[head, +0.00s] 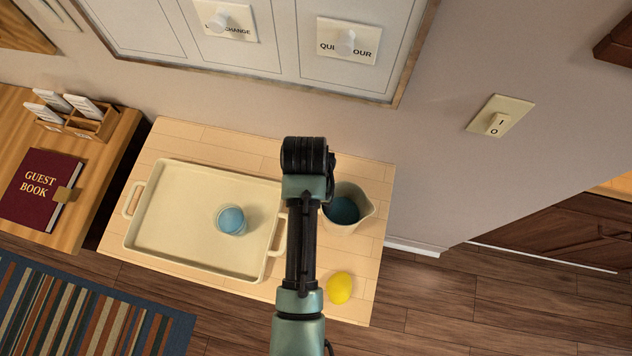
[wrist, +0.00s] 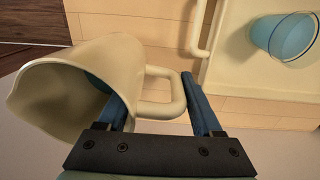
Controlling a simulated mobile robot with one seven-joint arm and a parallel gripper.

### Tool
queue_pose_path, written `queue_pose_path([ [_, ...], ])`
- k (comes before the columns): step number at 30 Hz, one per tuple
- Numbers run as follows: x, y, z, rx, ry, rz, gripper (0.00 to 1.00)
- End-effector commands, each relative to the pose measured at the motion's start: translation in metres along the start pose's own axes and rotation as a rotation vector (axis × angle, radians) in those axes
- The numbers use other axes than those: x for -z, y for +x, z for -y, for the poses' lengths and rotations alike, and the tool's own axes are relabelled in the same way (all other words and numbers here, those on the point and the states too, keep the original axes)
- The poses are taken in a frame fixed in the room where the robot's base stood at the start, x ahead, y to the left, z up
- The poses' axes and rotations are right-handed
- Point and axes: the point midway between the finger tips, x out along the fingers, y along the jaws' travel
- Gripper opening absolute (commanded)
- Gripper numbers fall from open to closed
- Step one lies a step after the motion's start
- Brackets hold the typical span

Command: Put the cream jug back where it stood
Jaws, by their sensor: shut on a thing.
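The cream jug (head: 359,193) is at the right part of the light wooden tabletop, right of my arm in the head view. It looks upright, with its spout to the right and a blue content inside. In the wrist view the jug (wrist: 120,58) fills the left side, its handle reaching between the fingers of my gripper (wrist: 155,95). My gripper is shut on the handle. In the head view my arm hides the fingers and handle. I cannot tell whether the jug's base touches the tabletop.
A cream tray (head: 150,240) holding a glass of blue liquid (head: 231,221) lies left of my arm. A lemon (head: 339,288) lies near the front edge. The wall (head: 440,150) is close behind. A guest book (head: 38,188) lies on another table at left.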

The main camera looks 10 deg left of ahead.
Motion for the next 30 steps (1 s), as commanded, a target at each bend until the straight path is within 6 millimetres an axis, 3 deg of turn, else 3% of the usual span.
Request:
queue_pose_path([
  [12, 0.001, 0.042, 0.001, 0.000, 0.000, -0.004, 0.00],
  [24, 0.001, 0.047, 0.002, 0.000, 0.000, -0.004, 0.00],
  [25, 0.001, 0.048, 0.002, 0.001, 0.000, -0.002, 0.69],
  [30, 0.001, 0.048, 0.001, 0.001, 0.000, -0.002, 0.97],
])
